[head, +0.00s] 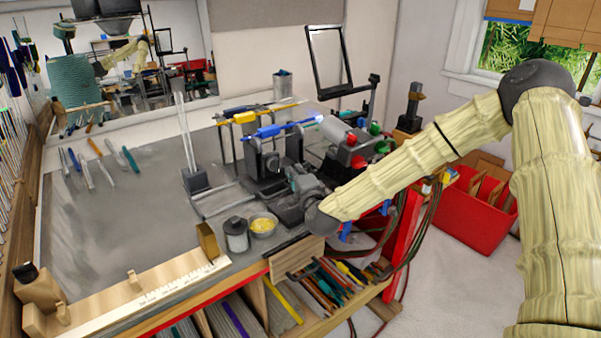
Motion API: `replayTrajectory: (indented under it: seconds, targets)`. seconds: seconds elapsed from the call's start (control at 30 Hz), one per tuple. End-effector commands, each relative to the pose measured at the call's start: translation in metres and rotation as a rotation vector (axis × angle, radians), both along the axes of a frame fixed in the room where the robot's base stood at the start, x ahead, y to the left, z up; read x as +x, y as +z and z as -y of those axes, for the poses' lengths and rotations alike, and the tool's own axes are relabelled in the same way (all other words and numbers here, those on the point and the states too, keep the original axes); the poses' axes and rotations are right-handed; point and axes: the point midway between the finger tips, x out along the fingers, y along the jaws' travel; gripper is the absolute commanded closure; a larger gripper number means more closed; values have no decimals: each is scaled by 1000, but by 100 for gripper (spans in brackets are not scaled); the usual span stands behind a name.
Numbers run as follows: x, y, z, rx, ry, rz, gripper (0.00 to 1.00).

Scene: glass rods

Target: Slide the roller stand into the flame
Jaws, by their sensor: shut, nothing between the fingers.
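The roller stand (262,160) is a dark upright frame on the grey bench, with a blue rod (272,130) lying across its top. The rod's right end reaches a small bluish-white glow, the flame (319,119), at the mouth of the pale torch (336,130). My gripper (294,178) is dark and low, just right of and in front of the stand. It is shut and empty. Its fingertips are small and dark against the stand, so I cannot tell whether they touch it.
A lidded jar (236,238) and a bowl of yellow bits (262,224) stand near the front edge, left of my wrist. A dark block with upright clear rods (186,135) stands farther left. A wooden ruler rest (140,290) lines the front.

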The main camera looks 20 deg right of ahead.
Motion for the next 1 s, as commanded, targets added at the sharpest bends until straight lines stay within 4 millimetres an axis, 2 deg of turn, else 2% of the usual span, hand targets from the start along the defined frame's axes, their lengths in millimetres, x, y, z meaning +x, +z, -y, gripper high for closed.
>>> replayTrajectory:
  seconds: [0.2,0.4,1.0]
  targets:
    - [31,2,2,-1,-3,-1,100]
    - [46,0,2,-1,-3,-1,100]
    - [48,-3,1,0,-4,0,100]
